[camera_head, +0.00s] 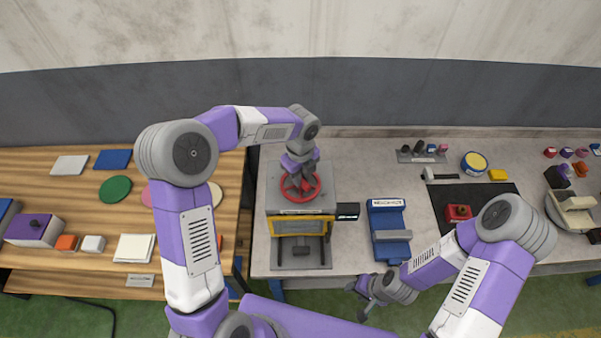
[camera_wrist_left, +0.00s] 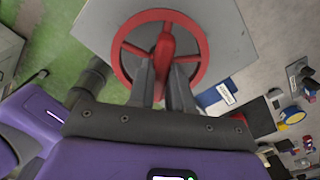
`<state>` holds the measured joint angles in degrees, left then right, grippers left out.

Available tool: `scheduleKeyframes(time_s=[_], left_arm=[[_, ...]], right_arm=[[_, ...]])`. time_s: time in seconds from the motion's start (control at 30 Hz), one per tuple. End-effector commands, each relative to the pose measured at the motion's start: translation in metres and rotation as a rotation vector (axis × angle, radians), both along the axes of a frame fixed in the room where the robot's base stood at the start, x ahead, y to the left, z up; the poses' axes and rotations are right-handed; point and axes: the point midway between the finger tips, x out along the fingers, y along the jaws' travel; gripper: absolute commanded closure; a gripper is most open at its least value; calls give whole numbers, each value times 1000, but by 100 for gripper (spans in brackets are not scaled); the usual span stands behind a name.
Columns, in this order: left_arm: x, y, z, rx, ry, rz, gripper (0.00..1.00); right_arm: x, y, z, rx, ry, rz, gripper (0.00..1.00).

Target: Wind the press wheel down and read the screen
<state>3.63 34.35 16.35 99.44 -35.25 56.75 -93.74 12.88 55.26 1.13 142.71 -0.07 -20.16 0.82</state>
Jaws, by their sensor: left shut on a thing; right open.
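The press (camera_head: 300,222) stands on the grey bench, with a yellow front frame and a flat grey top. Its red press wheel (camera_head: 315,192) lies on top; the wheel also shows in the left wrist view (camera_wrist_left: 194,40), with its rim and spokes. My left gripper (camera_head: 300,182) is above the wheel, shut on a red part at the wheel's middle; its fingertips are partly hidden. The small dark screen (camera_head: 348,211) stands at the press's right side; its text is too small to read. My right gripper (camera_head: 362,298) is open and empty, low in front of the bench.
A blue fixture (camera_head: 388,222) with a grey bar stands right of the screen. A black mat (camera_head: 462,193) with a red block (camera_head: 458,212) lies further right. A wooden table (camera_head: 75,183) with discs and blocks is at the left.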

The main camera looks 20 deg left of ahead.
Motion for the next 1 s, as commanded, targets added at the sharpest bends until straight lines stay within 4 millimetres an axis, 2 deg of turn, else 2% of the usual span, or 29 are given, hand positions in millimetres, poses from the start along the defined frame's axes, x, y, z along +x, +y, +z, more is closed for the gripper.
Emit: scheduleKeyframes(time_s=[0.6, 1.0], left_arm=[[1, 0, 0, -1, -2, -565, 100], [0, 0, 0, 0, -1, -787, 100]], right_arm=[[0, 0, 3, 0, 0, 0, 57], [0, 0, 3, 0, 0, 0, 57]])
